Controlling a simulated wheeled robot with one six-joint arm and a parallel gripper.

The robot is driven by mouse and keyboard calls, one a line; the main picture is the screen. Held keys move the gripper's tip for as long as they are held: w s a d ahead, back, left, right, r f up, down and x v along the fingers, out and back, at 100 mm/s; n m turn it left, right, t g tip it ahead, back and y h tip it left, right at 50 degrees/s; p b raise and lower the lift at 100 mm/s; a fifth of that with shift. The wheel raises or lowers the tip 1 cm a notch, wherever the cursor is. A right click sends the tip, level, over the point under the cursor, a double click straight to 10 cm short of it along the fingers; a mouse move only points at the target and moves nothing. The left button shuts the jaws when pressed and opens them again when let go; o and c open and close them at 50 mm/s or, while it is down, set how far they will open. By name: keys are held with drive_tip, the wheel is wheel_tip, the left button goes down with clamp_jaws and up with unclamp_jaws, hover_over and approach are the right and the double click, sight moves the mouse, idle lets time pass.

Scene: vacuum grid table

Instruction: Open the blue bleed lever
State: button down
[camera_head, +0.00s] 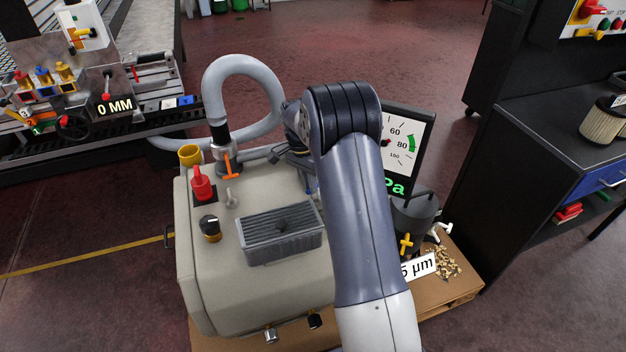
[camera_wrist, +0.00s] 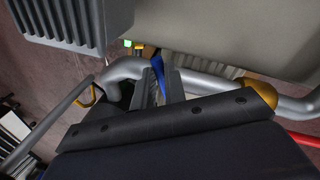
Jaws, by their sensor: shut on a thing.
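The blue bleed lever (camera_wrist: 158,68) shows in the wrist view as a narrow blue strip at the silver pipe (camera_wrist: 125,68). My gripper (camera_wrist: 159,82) is shut on it, with one dark finger on each side of the blue strip. The fingers hide the lever's lower part. In the head view a small bit of blue (camera_head: 309,189) shows beside my arm, at the right edge of the beige machine (camera_head: 207,285). My arm covers most of that area, so I cannot tell the lever's angle.
An orange handle (camera_head: 231,168), a red switch (camera_head: 202,184), a black-and-yellow knob (camera_head: 210,228) and a grey finned block (camera_head: 282,236) are on the machine. A gauge panel (camera_head: 408,147) stands behind my arm. A grey hose (camera_head: 262,80) loops at the back. A dark workbench (camera_head: 530,135) stands at right.

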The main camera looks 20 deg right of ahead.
drive_tip(key=shift+w+m+p, duration=0.35)
drive_tip(key=shift+w+m, duration=0.1)
drive_tip(key=shift+m, duration=0.45)
drive_tip(key=c, duration=1.5)
unclamp_jaws()
drive_tip(key=shift+o, duration=0.2)
drive_tip(key=shift+a+r, duration=0.1)
wheel_tip(320, 180, up, 10)
drive_tip(key=w+p, duration=0.1)
drive_tip(key=w, duration=0.1)
drive_tip(key=shift+a+r, duration=0.2)
drive_tip(key=shift+a, duration=0.1)
